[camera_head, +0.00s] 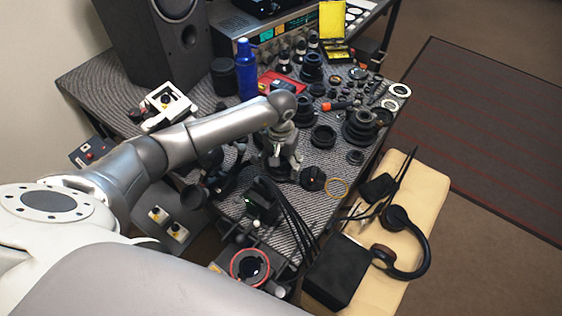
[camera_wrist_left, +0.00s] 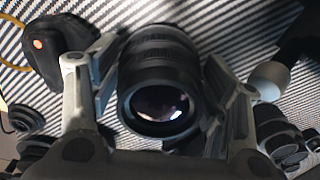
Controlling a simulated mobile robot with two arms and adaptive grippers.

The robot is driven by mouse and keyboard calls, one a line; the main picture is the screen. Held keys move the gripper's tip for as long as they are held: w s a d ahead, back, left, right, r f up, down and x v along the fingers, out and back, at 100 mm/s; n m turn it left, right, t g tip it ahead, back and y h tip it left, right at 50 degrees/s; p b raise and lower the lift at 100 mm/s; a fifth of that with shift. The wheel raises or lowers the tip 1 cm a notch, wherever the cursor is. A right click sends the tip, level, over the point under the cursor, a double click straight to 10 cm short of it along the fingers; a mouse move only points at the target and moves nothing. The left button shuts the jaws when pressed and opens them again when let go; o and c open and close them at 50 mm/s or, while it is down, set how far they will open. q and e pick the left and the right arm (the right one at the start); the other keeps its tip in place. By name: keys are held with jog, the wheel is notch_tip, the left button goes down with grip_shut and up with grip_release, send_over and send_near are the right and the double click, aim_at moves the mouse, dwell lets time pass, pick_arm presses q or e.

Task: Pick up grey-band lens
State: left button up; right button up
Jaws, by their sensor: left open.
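My left gripper (camera_head: 282,160) points down over the striped table, with its fingers open. In the left wrist view its two fingers (camera_wrist_left: 158,75) stand on either side of a dark lens (camera_wrist_left: 160,60). The lens's glass front faces the camera, and I cannot tell whether the fingers touch it. No grey band can be clearly made out on it. In the head view the gripper mostly hides this lens. Several other black lenses stand farther back, among them a large ribbed one (camera_head: 361,127). My right gripper is not in view.
A black disc with an orange mark (camera_wrist_left: 48,50) lies left of the fingers; a brass ring (camera_head: 336,187) lies near the table edge. Black cables (camera_head: 290,215) run in front. A blue bottle (camera_head: 246,72) stands behind my arm. Headphones (camera_head: 405,245) lie on the tan bench.

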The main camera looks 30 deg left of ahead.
pick_arm(q)
jog(key=shift+f, duration=0.3)
jog(key=c, duration=0.9)
jog(key=shift+w+r, duration=0.1)
